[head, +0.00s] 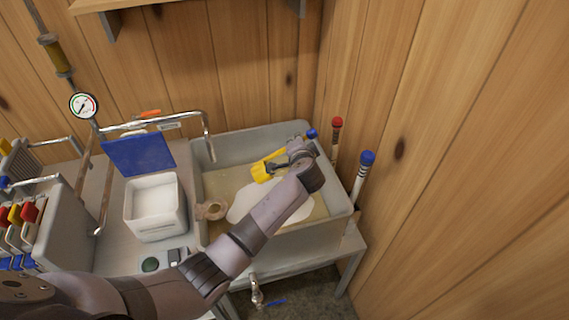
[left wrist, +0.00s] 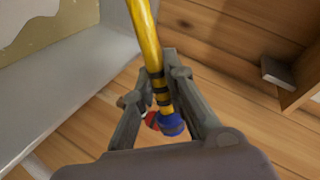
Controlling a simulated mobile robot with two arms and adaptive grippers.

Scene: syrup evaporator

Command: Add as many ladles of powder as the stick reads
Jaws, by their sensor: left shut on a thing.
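My left gripper (head: 291,157) is over the far right part of the grey pan (head: 208,150). A white tub (head: 156,226) holding white powder (head: 155,195) stands left of the pan. A white patch (head: 268,201) lies on the pan's tan liquid. My right gripper is not in view.
A tan ring-shaped thing (head: 212,210) is at the pan's left side. A blue panel (head: 138,155) stands behind the tub. Red-topped (head: 337,123) and blue-topped (head: 367,159) sticks stand by the right wall. Coloured handles (head: 28,212) are at far left. A tap (head: 257,290) hangs below.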

